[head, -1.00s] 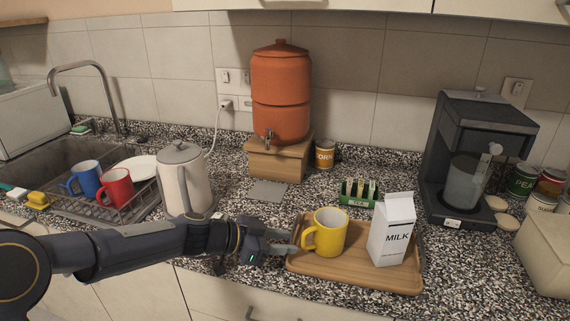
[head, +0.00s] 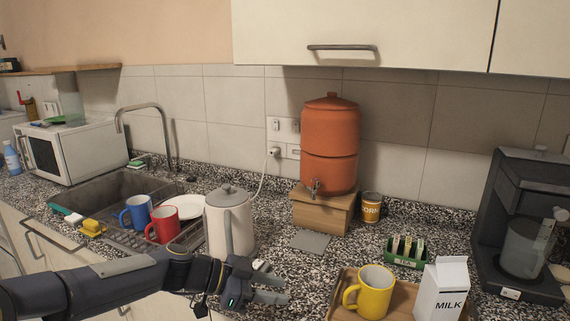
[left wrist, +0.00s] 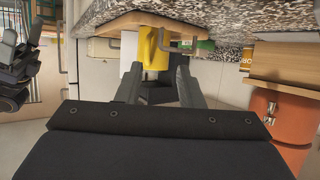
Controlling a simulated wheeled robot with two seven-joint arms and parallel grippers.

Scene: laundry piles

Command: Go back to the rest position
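My left gripper (head: 272,287) is at the counter's front in the head view, right of the kettle and left of the tray. Its two fingers are apart and nothing is between them. The left wrist view also shows the spread fingers (left wrist: 158,88), with the yellow mug beyond them. The yellow mug (head: 376,293) stands upright on the wooden tray (head: 340,305), clear of the gripper, beside the milk carton (head: 440,296). My right gripper does not show in the head view; dark jointed parts at the left edge of the wrist view may belong to my right arm.
The white kettle (head: 229,222) stands close behind my left forearm. A red mug (head: 163,224) and blue mug (head: 137,213) are on the rack by the sink. The orange water dispenser (head: 330,145) is at the back, and the coffee machine (head: 520,225) is at right.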

